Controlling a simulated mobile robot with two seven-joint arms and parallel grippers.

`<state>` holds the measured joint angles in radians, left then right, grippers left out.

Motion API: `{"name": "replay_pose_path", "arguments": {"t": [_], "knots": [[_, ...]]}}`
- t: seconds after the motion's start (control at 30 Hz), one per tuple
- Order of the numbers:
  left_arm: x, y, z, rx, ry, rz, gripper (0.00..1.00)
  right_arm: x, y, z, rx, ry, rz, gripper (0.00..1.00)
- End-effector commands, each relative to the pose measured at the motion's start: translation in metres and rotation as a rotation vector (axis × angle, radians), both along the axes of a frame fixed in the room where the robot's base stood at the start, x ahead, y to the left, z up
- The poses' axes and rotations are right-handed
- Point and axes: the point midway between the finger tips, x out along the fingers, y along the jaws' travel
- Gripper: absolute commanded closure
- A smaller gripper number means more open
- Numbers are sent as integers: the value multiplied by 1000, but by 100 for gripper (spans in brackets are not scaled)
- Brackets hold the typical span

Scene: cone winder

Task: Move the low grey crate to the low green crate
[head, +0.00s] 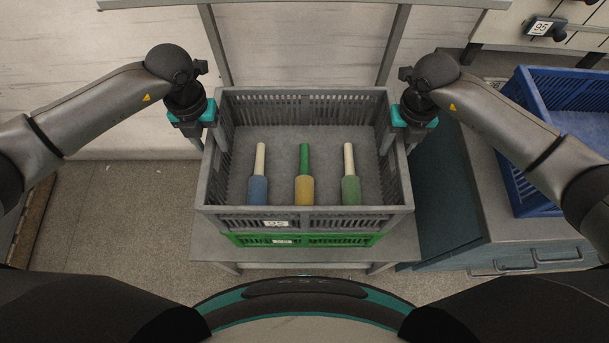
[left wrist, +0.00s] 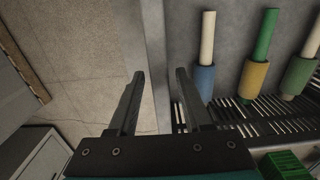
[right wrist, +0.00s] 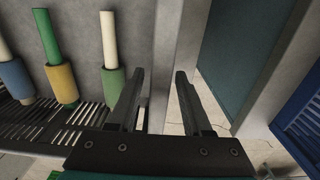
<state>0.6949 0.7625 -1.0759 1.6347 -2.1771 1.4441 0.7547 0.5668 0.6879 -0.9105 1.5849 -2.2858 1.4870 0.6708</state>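The low grey crate (head: 222,190) sits on top of the low green crate (head: 355,240), whose front edge shows beneath it. The grey crate holds three bobbins: blue (head: 258,190), yellow (head: 304,190) and green (head: 351,190). My left gripper (head: 202,140) is at the crate's left wall; in the left wrist view its fingers (left wrist: 160,72) stand apart on either side of the rim. My right gripper (head: 389,145) is at the right wall; in the right wrist view its fingers (right wrist: 160,72) also straddle the rim, apart. Small gaps to the rim seem visible on both.
The stacked crates stand on a grey table (head: 212,246). At the right is a cabinet (head: 490,195) with a blue crate (head: 524,150) on it. A frame upright (head: 395,45) rises behind the grey crate. Floor at the left (head: 120,230) is clear.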

Motion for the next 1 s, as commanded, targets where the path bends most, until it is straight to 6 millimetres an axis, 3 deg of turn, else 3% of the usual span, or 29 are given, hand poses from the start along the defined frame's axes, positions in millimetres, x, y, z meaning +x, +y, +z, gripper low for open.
{"name": "replay_pose_path", "arguments": {"t": [0.37, 0.8, 1.0], "knots": [[1, 0, 6, 0, -2, 0, 45, 0, 0, 0, 1, 0, 0, 45], [1, 0, 91, -1, -4, 0, 45, 0, 0, 0, 1, 0, 0, 45], [1, 0, 115, 0, -2, 0, 45, 0, 0, 0, 1, 0, 0, 45]]}}
